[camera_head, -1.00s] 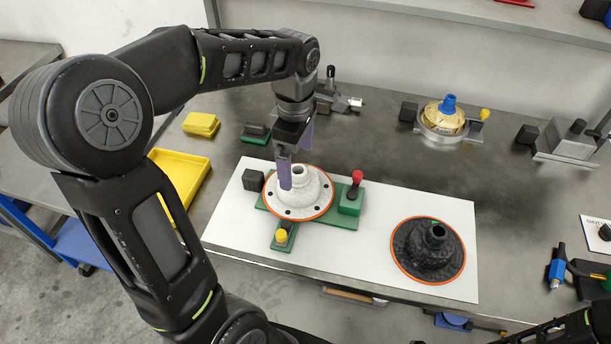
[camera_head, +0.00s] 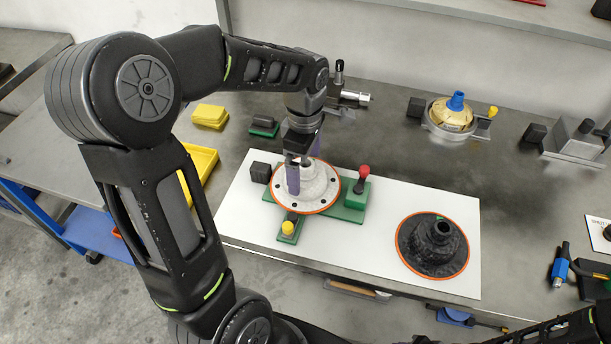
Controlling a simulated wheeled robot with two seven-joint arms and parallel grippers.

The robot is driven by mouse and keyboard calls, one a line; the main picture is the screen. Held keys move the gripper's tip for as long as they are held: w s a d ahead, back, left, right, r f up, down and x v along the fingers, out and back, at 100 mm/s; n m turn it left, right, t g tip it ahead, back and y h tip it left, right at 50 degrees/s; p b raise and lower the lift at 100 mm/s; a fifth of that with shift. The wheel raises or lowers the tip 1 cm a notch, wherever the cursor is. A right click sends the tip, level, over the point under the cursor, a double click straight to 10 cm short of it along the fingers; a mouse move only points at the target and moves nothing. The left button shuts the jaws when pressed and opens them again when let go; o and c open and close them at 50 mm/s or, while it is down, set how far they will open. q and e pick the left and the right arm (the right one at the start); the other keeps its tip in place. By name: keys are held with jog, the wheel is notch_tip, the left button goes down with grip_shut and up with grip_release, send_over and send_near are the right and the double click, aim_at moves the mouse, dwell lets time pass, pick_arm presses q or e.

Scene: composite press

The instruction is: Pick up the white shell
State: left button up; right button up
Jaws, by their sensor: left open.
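The white shell (camera_head: 320,188), a pale speckled flanged piece with an orange rim and dark holes, sits on a green fixture (camera_head: 353,203) on a white board. My left gripper (camera_head: 304,172) is open, pointing down at the shell's raised neck. One purple finger is in front of the neck and the other is mostly behind it. I cannot tell whether the fingers touch the neck. A similar black shell (camera_head: 432,245) with an orange rim lies on the board to the right. My right gripper is not in view; part of my right arm shows at the bottom right.
The fixture has a red-knobbed post (camera_head: 363,176), a yellow-knobbed block (camera_head: 287,230) and a black block (camera_head: 260,172) close around the shell. A yellow tray (camera_head: 203,162) is at left. A gold part with a blue top (camera_head: 452,112) stands at the back. The white board (camera_head: 385,205) is clear between the shells.

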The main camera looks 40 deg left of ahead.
aim_at(306, 174)
pick_arm(q)
notch_tip(306, 174, down, 4)
jog(key=shift+r, duration=0.25)
jog(key=shift+w, duration=0.1)
jog(key=shift+c, duration=0.4)
jog(key=c, duration=1.5)
notch_tip(306, 174, up, 10)
jog(key=shift+r+b, duration=0.1)
jog(key=shift+b, duration=0.3)
